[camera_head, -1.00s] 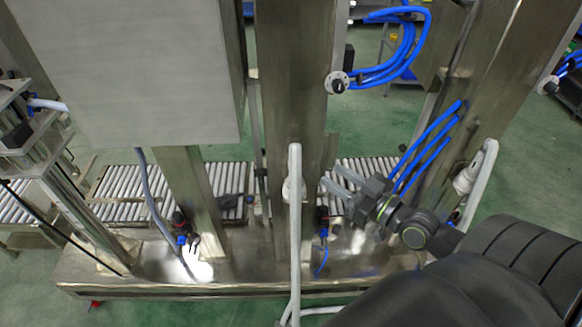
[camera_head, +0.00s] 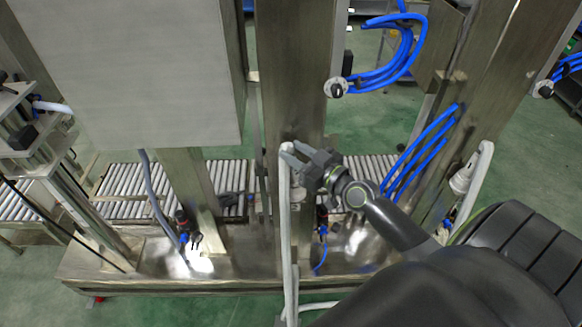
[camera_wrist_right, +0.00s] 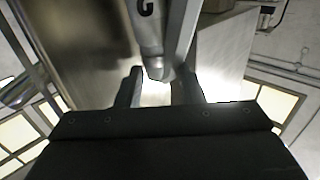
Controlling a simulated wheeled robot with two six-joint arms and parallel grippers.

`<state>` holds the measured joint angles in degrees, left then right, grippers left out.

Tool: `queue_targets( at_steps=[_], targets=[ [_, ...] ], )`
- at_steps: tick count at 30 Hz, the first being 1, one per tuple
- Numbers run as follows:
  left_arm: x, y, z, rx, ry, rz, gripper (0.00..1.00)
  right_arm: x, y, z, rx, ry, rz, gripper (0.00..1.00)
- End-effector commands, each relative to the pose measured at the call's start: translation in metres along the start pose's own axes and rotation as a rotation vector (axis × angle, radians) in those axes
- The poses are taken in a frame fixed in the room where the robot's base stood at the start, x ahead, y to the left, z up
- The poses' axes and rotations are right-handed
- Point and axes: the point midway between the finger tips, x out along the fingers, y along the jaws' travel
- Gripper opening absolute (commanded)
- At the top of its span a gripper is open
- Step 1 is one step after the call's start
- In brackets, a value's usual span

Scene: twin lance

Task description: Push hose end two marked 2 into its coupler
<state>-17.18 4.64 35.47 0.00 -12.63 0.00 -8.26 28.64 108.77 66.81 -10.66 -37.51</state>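My right gripper (camera_head: 288,152) is at the upper end of the pale grey hose (camera_head: 292,250) in front of the middle steel column. In the right wrist view, its two fingers (camera_wrist_right: 160,72) are apart. A grey rounded hose end (camera_wrist_right: 150,45) with a dark mark like a "G" lies between and beyond the fingertips. Bright gaps show beside it, and I cannot tell whether it touches a finger. No clear 2 can be read. A second pale hose (camera_head: 478,175) with a white end hangs at the right column. I cannot identify the coupler. My left gripper is not in view.
Steel columns (camera_head: 292,100) and a large grey panel (camera_head: 135,70) stand close behind. Blue hoses (camera_head: 420,150) hang at the right. A roller conveyor (camera_head: 125,190) and a steel base ledge (camera_head: 120,283) lie below.

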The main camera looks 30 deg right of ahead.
Motion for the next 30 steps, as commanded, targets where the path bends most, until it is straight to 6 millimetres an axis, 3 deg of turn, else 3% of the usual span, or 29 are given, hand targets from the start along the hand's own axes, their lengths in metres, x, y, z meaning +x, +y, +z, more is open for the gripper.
queue_targets(
  at_steps=[4, 12, 20, 30],
  targets=[
    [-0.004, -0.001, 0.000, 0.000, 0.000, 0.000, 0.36, 0.015, 0.000, 0.000, 0.002, -0.001, 0.000, 0.34],
    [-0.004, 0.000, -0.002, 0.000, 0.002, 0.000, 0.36, 0.017, 0.000, 0.001, 0.000, -0.001, 0.000, 0.34],
    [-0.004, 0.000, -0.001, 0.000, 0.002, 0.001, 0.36, 0.017, 0.000, 0.001, 0.000, -0.001, 0.000, 0.01],
    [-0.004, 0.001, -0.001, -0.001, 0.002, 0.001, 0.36, 0.017, 0.000, 0.000, 0.000, 0.000, 0.000, 0.00]
  ],
)
